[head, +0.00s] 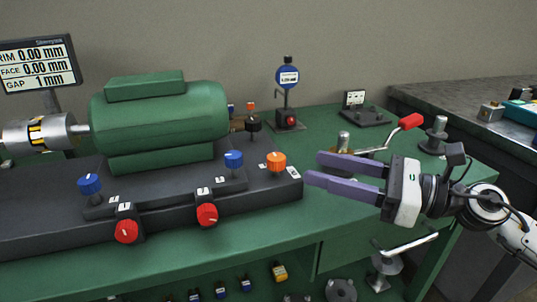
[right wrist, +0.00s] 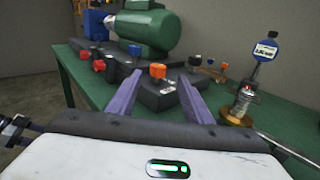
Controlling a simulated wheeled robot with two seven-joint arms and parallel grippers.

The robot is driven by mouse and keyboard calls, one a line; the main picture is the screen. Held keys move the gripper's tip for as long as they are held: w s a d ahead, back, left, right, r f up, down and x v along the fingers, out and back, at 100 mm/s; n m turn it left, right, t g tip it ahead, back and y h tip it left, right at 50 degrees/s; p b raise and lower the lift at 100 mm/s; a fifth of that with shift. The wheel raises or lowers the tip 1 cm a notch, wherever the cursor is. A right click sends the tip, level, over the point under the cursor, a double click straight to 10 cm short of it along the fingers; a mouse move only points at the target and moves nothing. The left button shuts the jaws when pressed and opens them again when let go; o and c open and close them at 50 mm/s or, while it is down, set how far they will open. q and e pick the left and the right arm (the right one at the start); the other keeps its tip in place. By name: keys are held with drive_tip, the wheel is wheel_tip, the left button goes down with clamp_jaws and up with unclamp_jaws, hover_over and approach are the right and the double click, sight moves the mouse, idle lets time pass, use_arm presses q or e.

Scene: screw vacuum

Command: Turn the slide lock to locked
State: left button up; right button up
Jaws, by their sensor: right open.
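An orange knob (head: 276,162) stands on the right end of the black base (head: 255,190), beside a small white label. I cannot read the labels, so which knob is the slide lock is not certain. My right gripper (head: 314,168) is open and empty, its purple fingers pointing left at the orange knob from just right of it. In the right wrist view the orange knob (right wrist: 158,71) shows between the fingertips, beyond them, with no visible contact. What looks like part of my left gripper (right wrist: 28,126) shows at that view's left edge; its jaws are unclear.
Blue knobs (head: 233,160) and red knobs (head: 207,214) sit along the base. A green motor (head: 160,118) stands behind them. A blue dial gauge (head: 287,77) stands at the back. A red-handled crank (head: 411,121) lies behind my right gripper. The green bench (head: 270,225) is clear in front.

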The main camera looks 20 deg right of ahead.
sight(276, 157)
drive_tip(key=shift+w+a+r, duration=0.15)
drive_tip(key=shift+w+a, duration=0.05)
drive_tip(key=shift+a+r, duration=0.1)
drive_tip(key=shift+a, duration=0.1)
drive_tip(key=p+x, duration=0.3)
drive_tip(key=x, duration=0.4)
drive_tip(key=shift+w+a, duration=0.2)
drive_tip(key=shift+a, duration=0.05)
drive_tip(key=shift+w+a, duration=0.45)
drive_tip(key=shift+a, duration=0.05)
use_arm(q)
drive_tip(key=shift+s+a+r+g, duration=0.25)
drive_tip(key=shift+s+r+g, duration=0.05)
drive_tip(key=shift+s, duration=0.35)
use_arm(e)
drive_tip(key=shift+c, duration=0.4)
